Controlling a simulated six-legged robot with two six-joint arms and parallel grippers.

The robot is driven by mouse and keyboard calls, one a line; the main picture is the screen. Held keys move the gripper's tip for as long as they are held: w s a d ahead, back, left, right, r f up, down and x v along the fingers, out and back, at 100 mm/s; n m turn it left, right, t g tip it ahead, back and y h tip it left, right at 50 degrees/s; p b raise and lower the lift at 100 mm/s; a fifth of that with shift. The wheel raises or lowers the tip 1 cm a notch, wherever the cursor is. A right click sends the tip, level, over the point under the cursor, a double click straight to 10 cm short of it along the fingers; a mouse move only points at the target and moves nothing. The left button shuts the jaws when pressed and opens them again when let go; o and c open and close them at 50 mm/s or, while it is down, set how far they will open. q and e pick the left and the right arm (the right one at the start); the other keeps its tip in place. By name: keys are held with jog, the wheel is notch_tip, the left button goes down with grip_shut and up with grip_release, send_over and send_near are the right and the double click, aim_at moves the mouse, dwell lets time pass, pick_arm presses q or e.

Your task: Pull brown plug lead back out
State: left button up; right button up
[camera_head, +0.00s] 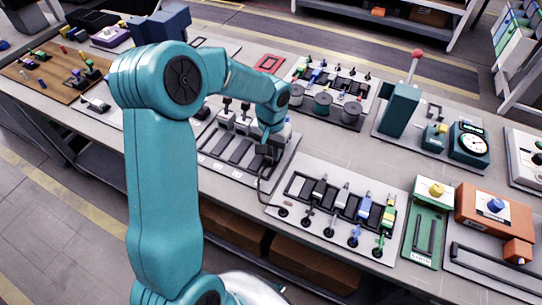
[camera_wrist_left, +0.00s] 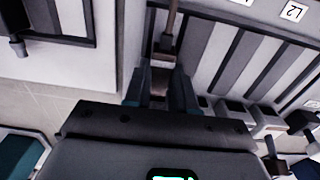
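My left gripper (camera_head: 265,151) is at the front right of the pale terminal panel (camera_head: 217,171) with dark slots. In the left wrist view its two fingers (camera_wrist_left: 160,92) stand either side of a brown plug body and look closed on it. The brown lead (camera_wrist_left: 174,22) runs up from a dark collar at the fingers. In the head view a dark lead (camera_head: 262,187) hangs from the gripper and curves toward the front board. Whether the plug tip sits in a slot is hidden by the gripper. My right gripper is not in view.
The front lead board (camera_head: 396,240) carries several plugs, including blue and green-yellow ones. A grey plug (camera_wrist_left: 18,44) shows at the wrist view's top left. Spools (camera_head: 322,104) stand behind, and a green lever unit (camera_head: 400,108) stands back right. Bare table lies between the boards.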

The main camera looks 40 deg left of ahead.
pick_arm(q)
grip_shut()
jog(key=shift+s+d+b, duration=0.25)
jog(key=shift+s+b, duration=0.05)
jog(key=shift+s, duration=0.35)
jog(key=shift+s+d+b, duration=0.2)
jog(key=shift+s+b, duration=0.05)
jog(key=shift+s, duration=0.4)
jog(key=o, duration=0.9)
grip_release()
jog(key=shift+c, duration=0.2)
notch_tip(320, 180, up, 7)
jog(key=p, duration=0.5)
